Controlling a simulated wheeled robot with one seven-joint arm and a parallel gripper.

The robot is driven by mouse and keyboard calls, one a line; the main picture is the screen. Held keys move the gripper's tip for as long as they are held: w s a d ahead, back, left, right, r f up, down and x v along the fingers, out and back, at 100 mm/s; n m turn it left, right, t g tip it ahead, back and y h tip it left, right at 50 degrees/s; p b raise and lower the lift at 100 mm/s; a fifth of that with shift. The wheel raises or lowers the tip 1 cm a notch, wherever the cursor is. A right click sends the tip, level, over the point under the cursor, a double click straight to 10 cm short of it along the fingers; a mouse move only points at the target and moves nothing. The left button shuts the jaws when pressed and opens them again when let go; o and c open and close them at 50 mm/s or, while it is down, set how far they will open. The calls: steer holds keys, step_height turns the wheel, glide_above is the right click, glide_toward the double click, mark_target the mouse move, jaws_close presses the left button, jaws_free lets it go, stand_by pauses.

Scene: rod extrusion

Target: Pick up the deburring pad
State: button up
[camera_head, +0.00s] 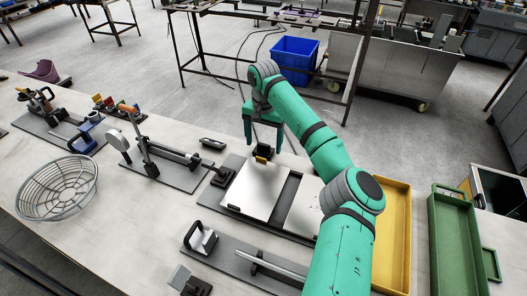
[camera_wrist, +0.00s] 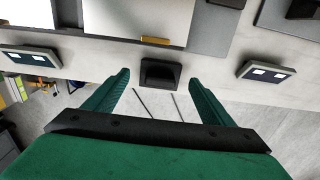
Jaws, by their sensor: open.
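My green gripper (camera_head: 263,144) hangs over the far edge of the bench with its fingers spread and nothing held. In the wrist view my gripper (camera_wrist: 159,77) has its two fingertips either side of a small dark block (camera_wrist: 161,74), with gaps on both sides. The dark block also shows in the head view (camera_head: 263,150), partly hidden by the fingers. A small yellow-orange strip (camera_head: 261,159) lies just in front of it at the edge of a pale plate (camera_head: 256,188). The strip also shows in the wrist view (camera_wrist: 155,40). I cannot tell for certain which is the deburring pad.
A yellow tray (camera_head: 395,215) and a green tray (camera_head: 455,235) stand at the right. A wire basket (camera_head: 58,190) and a lever tool on a dark base (camera_head: 170,172) are at the left. Another tool on a dark base (camera_head: 240,262) lies in front.

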steer(key=shift+f, duration=1.25)
steer(key=c, duration=1.2)
steer(key=shift+o, duration=0.2)
steer(key=shift+r, duration=0.1)
steer(key=shift+r, duration=0.5)
steer(key=s+d+r, duration=0.8)
steer(key=d+r, duration=0.3)
steer(key=shift+s+r, duration=0.4)
